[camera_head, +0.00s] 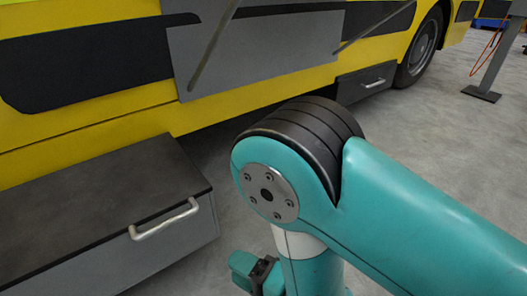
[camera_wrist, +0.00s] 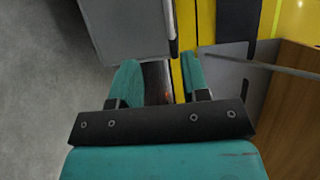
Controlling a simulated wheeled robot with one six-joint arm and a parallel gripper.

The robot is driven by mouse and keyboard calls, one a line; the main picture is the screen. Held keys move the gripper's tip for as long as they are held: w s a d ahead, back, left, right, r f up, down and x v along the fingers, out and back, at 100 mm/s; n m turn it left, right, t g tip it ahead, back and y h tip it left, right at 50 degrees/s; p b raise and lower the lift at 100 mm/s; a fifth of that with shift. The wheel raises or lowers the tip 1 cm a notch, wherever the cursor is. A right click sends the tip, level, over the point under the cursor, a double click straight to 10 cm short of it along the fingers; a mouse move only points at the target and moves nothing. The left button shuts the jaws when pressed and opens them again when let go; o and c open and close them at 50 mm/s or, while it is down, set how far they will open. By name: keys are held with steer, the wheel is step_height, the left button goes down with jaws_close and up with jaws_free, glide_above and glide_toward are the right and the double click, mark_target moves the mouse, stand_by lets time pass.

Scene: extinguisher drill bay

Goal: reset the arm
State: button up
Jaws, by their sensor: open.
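My arm shows large in the head view, a teal link with a black-ringed joint rising from the lower right. My gripper shows in the wrist view (camera_wrist: 162,85), with two teal fingers standing apart on a black crossbar. The gap between the fingers holds nothing that I can make out; a dark surface and a strip of yellow show behind it. In the head view the fingertips are hidden; only a small teal and black part of my arm's end shows at the bottom edge.
A yellow vehicle (camera_head: 130,112) with grey panels stands across the back. A dark-topped grey drawer box (camera_head: 110,195) with a metal handle (camera_head: 164,219) juts out at left. A smaller handled box (camera_head: 365,82) sits by a wheel (camera_head: 424,45). A post base (camera_head: 481,93) stands at right. Grey floor between is clear.

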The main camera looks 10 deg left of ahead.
steer(key=w+d+r+t+h+p, duration=0.1)
steer(key=w+d+r+h+p, duration=0.15)
steer(key=w+r, duration=0.25)
steer(key=w+d+r+t+h+p, duration=0.1)
steer(key=w+r+h+p, duration=0.15)
steer(key=w+r, duration=0.25)
steer(key=d+r+n+g+h+p, duration=0.2)
steer(key=d+r+h+p, duration=0.15)
steer(key=d+r, duration=0.4)
steer(key=s+d+r+n+g+h+p, duration=0.1)
steer(key=s+d+r+n+g+p, duration=0.3)
steer(key=s+r, duration=0.45)
steer(key=s+d+r+n+g+h+p, duration=0.25)
steer(key=s+d+r+n, duration=0.4)
steer(key=r, duration=0.45)
step_height(320, 180, up, 38)
steer(key=p, duration=3.7)
steer(key=shift+d+g+p, duration=0.25)
steer(key=shift+g+p, duration=0.1)
steer(key=shift+g, duration=0.1)
steer(key=shift+f, duration=0.1)
steer(key=shift+a, duration=0.15)
